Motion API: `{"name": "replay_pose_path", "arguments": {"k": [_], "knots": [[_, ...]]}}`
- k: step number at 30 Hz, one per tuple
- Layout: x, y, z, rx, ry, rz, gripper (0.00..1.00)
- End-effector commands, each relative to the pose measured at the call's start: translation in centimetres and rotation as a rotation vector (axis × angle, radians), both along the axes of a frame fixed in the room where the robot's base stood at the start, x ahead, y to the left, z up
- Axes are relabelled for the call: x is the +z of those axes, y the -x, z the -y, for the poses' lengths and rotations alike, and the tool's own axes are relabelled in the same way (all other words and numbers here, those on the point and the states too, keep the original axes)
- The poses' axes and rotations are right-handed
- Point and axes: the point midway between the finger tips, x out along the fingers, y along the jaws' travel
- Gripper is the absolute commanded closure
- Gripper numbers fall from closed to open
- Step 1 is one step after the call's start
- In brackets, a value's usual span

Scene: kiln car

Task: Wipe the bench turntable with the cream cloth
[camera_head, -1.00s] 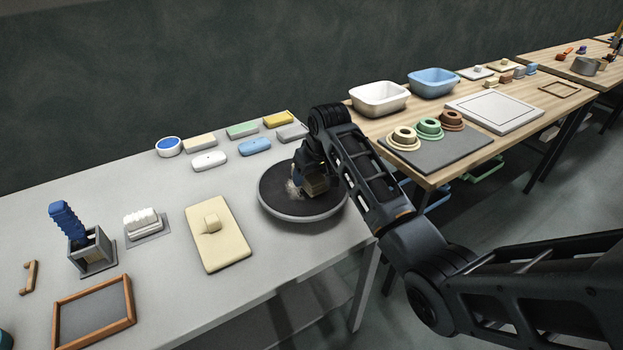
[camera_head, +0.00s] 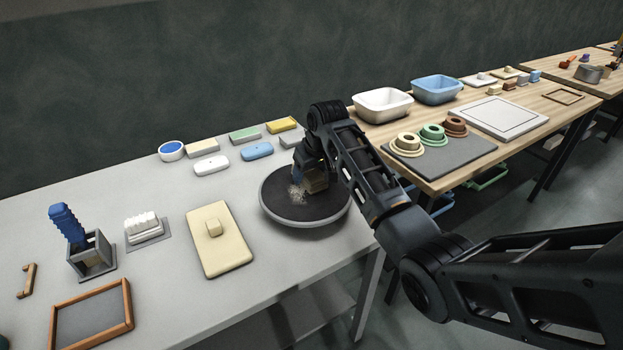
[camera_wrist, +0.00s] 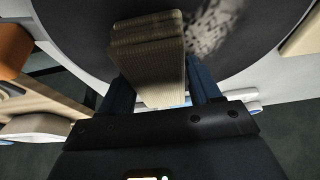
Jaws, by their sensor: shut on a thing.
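The bench turntable (camera_head: 330,207) is a dark round disc with a light rim on the grey bench. A pale dusty smudge (camera_head: 297,192) lies on its top, and it also shows in the wrist view (camera_wrist: 212,28). My gripper (camera_head: 309,178) is over the turntable, pointing down. In the wrist view my gripper (camera_wrist: 160,88) is shut on the folded cream cloth (camera_wrist: 150,50), which looks tan and ribbed in shadow. The cloth (camera_head: 317,183) is at or just above the disc beside the smudge; contact is hard to tell.
A cream board with a knob (camera_head: 220,245) lies left of the turntable. Several sponges and blocks, such as a blue one (camera_head: 257,151), sit behind it. A wooden table with white (camera_head: 382,104) and blue (camera_head: 437,89) basins stands to the right. The bench's front edge is close.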

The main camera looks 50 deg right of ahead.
Motion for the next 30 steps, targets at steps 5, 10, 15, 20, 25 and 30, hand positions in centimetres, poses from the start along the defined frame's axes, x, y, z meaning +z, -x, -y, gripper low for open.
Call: {"name": "replay_pose_path", "arguments": {"k": [5,10,15,20,25,30], "knots": [[-0.1,-1.1,0.7,0.0,0.0,0.001,0.62],[-0.1,-1.3,0.8,-0.001,-0.001,-0.001,0.62],[0.0,-1.3,0.8,-0.001,-0.001,-0.001,0.62],[-0.2,-1.7,1.0,0.0,0.001,0.0,0.62],[-0.2,-2.9,1.7,0.0,0.001,0.0,0.62],[-0.3,-4.1,2.4,0.0,0.001,-0.001,0.62]]}}
